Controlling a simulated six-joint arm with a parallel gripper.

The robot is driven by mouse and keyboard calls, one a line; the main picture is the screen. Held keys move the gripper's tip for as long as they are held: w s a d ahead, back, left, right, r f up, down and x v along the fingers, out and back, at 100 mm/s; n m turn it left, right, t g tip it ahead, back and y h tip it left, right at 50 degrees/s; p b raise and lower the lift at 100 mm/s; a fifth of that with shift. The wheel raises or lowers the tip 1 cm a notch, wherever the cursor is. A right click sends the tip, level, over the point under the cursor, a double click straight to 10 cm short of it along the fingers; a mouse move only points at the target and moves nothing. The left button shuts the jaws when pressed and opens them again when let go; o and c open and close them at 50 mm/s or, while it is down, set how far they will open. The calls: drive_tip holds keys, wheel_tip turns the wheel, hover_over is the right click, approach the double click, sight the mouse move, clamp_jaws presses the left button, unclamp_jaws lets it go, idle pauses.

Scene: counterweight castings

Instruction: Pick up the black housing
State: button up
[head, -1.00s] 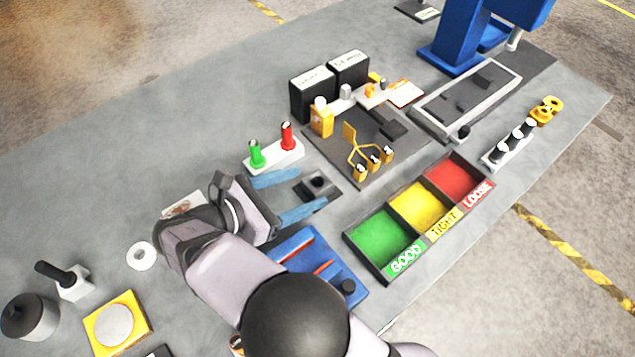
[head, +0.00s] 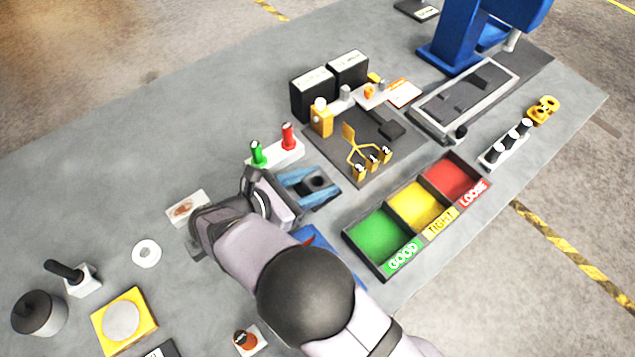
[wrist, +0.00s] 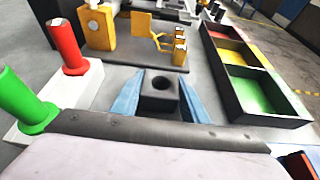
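The black housing (head: 315,189), a small square block with a round hole in its top, is near the middle of the table in the head view. It also shows in the wrist view (wrist: 161,104), upright between the blue fingers. My gripper (head: 316,183) has one finger along each side of the housing, and both appear to press against it. In the wrist view, my gripper (wrist: 163,90) shows little or no gap at either side. The housing appears to be at table level; its underside is hidden.
A stand with green and red plug gauges (head: 275,154) is close beside the gripper. A dark fixture plate (head: 335,148) with yellow parts lies beyond. The sorting tray (head: 352,241) with green, yellow and red compartments is at right. A blue block (head: 325,255) is partly hidden under my arm.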

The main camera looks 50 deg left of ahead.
drive_tip(key=shift+c, duration=0.7)
drive_tip(key=shift+r, duration=0.1)
drive_tip(key=shift+r, duration=0.1)
drive_tip(key=shift+r, duration=0.25)
wheel_tip(320, 180, up, 9)
drive_tip(key=b, duration=0.2)
drive_tip(key=shift+r, duration=0.15)
drive_tip(key=shift+w, duration=0.15)
